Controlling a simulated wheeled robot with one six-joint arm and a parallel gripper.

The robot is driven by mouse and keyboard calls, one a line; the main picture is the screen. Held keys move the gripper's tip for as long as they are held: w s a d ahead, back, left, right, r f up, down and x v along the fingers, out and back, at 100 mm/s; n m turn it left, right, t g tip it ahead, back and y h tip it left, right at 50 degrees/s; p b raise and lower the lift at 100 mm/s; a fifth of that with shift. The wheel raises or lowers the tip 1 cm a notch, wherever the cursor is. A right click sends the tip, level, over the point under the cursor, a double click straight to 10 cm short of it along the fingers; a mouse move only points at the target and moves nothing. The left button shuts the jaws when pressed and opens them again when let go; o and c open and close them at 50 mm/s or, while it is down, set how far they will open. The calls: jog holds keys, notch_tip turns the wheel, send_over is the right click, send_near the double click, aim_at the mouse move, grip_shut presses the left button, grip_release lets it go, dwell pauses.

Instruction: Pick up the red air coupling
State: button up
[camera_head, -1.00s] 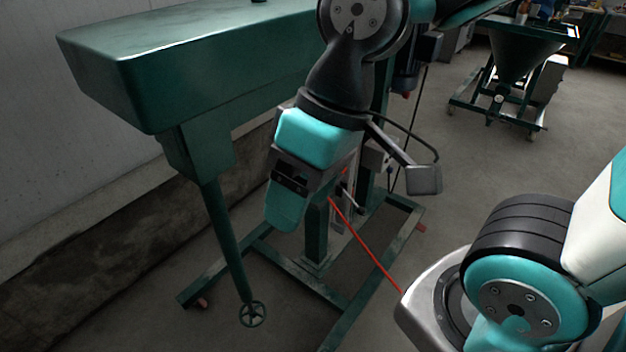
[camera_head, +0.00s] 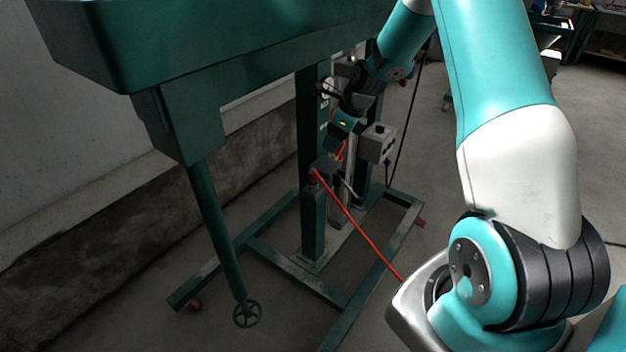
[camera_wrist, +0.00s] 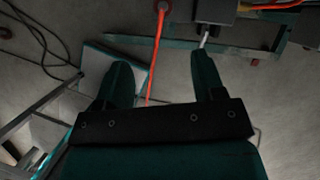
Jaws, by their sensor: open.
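The red air coupling (camera_head: 314,175) is a small red end piece at the top of a red hose, against a dark block on the green stand's post in the head view. In the wrist view a red piece, likely the coupling (camera_wrist: 162,6), shows at the top edge, with the hose running down between my fingers. My gripper (camera_wrist: 161,62) is open and nothing is held in it. In the head view my gripper (camera_head: 341,130) is above and to the right of the coupling, apart from it. Its fingertips are hard to make out there.
The green stand (camera_head: 312,225) has floor rails and a big green body (camera_head: 230,45) overhead. A grey box (camera_head: 378,142) is close to the right of my gripper. A dark block (camera_wrist: 213,12) and orange cable (camera_wrist: 275,5) lie near the fingers in the wrist view.

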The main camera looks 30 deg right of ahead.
aim_at(313, 171)
jog(key=p+x, duration=0.1)
jog(key=x, duration=0.9)
jog(key=shift+w+a+f+p, duration=0.1)
jog(key=shift+a+f+p, duration=0.1)
jog(key=shift+p, duration=0.15)
jog(key=shift+w+d+p+x, duration=0.15)
jog(key=shift+p+x, duration=0.3)
jog(key=shift+x, duration=0.9)
jog(key=shift+w+d+p+x, duration=0.15)
jog(key=shift+p+x, duration=0.25)
jog(key=shift+x, duration=0.9)
jog(key=c, duration=1)
